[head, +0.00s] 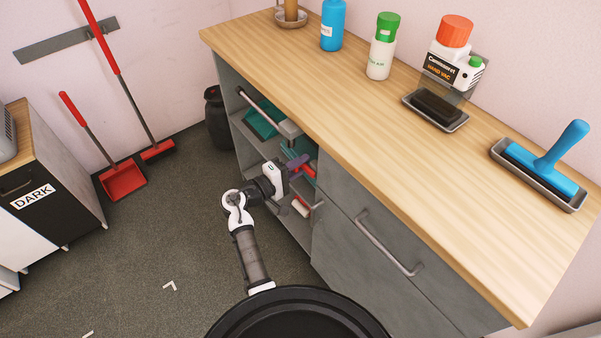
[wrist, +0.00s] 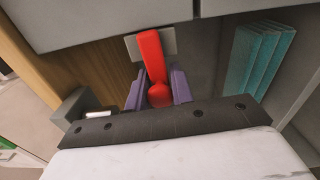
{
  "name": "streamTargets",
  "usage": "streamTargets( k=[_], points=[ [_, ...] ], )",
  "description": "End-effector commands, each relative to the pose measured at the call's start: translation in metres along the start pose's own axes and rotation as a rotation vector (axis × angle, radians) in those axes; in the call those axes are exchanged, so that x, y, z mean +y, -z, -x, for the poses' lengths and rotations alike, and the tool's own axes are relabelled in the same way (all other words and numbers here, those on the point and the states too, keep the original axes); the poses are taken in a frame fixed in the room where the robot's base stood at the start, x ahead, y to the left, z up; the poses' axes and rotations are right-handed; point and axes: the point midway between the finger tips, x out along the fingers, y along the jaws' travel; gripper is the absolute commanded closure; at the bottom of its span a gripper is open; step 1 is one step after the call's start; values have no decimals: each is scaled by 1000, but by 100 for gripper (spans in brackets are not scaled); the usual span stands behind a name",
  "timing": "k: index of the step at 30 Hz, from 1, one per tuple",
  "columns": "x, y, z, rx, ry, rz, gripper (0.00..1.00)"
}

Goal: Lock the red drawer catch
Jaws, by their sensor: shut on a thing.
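The red catch (wrist: 151,58) shows in the wrist view as a red lever with a rounded knob at its near end. It stands against a small pale plate (wrist: 168,43). My gripper (wrist: 159,92) has its two purple fingers on either side of the red knob and is shut on it. In the head view my gripper (head: 299,162) reaches into the open part of the grey cabinet, with red (head: 309,173) showing beside the fingers. The far side of the catch is hidden, and I cannot tell its lock position.
A grey panel (wrist: 200,12) hangs close above the catch. Teal items (wrist: 262,58) stand at its right in the wrist view. A grey handle bar (head: 262,108) and the wooden counter (head: 330,95) lie above my arm.

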Motion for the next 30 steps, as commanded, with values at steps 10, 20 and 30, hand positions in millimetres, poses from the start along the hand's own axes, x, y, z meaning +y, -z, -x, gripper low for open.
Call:
streamTargets(
  k=[10,20,30],
  points=[
    [3,0,1,2,1,-67,100],
    [3,0,0,1,1,-65,56],
    [2,0,9,1,1,-64,56]
  ],
)
